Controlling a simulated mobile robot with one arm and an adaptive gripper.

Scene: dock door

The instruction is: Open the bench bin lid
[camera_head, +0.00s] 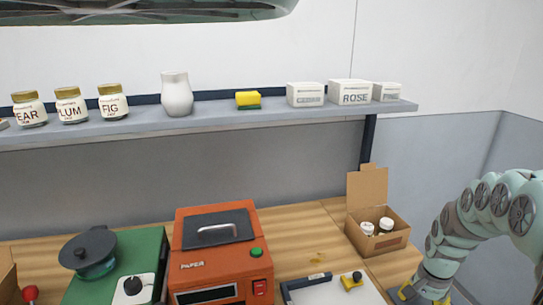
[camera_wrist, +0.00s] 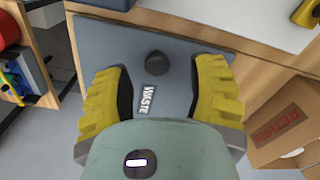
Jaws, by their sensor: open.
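The bin lid (camera_wrist: 176,52) is a flat blue-grey panel with a round black knob (camera_wrist: 155,65) and a white WASTE label (camera_wrist: 148,98). It lies flat at the bench edge in the wrist view and looks shut. My gripper (camera_wrist: 160,75) is open above the lid, its yellow fingers apart on the left and right of the knob. The height between the fingers and the knob is hard to tell.
An open cardboard box (camera_head: 383,243) with small jars stands on the bench near my arm. An orange machine (camera_head: 220,255) and a green unit (camera_head: 118,270) stand further left. A shelf (camera_head: 220,119) holds jars and boxes.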

